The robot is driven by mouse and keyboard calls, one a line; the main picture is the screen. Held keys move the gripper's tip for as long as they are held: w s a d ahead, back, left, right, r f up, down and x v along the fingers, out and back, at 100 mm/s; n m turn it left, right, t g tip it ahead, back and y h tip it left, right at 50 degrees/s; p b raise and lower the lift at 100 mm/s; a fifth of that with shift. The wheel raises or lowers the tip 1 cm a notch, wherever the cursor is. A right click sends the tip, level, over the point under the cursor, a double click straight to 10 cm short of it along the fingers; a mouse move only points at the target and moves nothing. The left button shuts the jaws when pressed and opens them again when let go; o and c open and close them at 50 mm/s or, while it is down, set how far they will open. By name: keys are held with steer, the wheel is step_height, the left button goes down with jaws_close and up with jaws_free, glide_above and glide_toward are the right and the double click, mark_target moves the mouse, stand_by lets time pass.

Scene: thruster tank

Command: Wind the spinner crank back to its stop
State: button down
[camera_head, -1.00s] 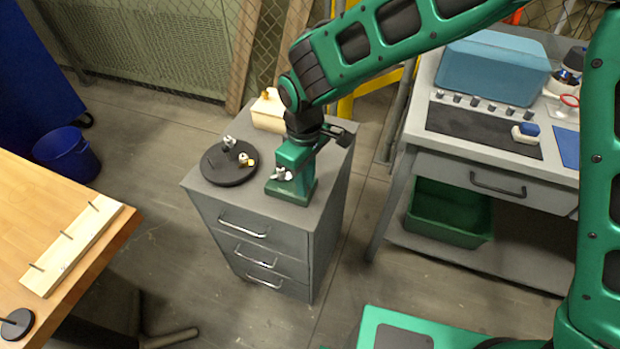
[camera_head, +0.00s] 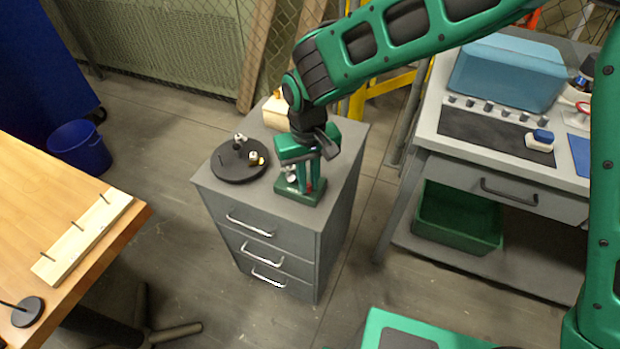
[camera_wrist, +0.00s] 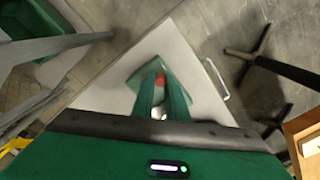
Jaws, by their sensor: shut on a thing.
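The spinner, a small device with a green base (camera_head: 299,193), stands on top of the grey drawer cabinet near its front right edge. Its upper part is mostly hidden behind my gripper (camera_head: 308,182). My gripper points down at it from above, and its two green fingers are close together. In the wrist view my gripper (camera_wrist: 160,82) has a small red knob (camera_wrist: 160,79) between its fingertips, which looks like the crank's handle. The green base (camera_wrist: 185,80) shows beyond the fingers. The crank's arm and stop are too hidden to make out.
On the same cabinet (camera_head: 215,187), a round black plate (camera_head: 235,172) with small fittings sits left of the spinner, and a light wooden box (camera_head: 277,117) stands behind. A workbench with a blue case (camera_head: 508,78) is to the right. A wooden table (camera_head: 40,190) is at left.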

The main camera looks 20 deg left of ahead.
steer(key=shift+w+r, duration=0.1)
steer(key=shift+w, duration=0.15)
steer(key=c, duration=1.9)
jaws_free()
steer(key=shift+a, duration=0.1)
steer(key=shift+o, duration=0.7)
steer(key=shift+s, duration=0.1)
step_height(320, 180, up, 11)
steer(key=shift+f, duration=0.2)
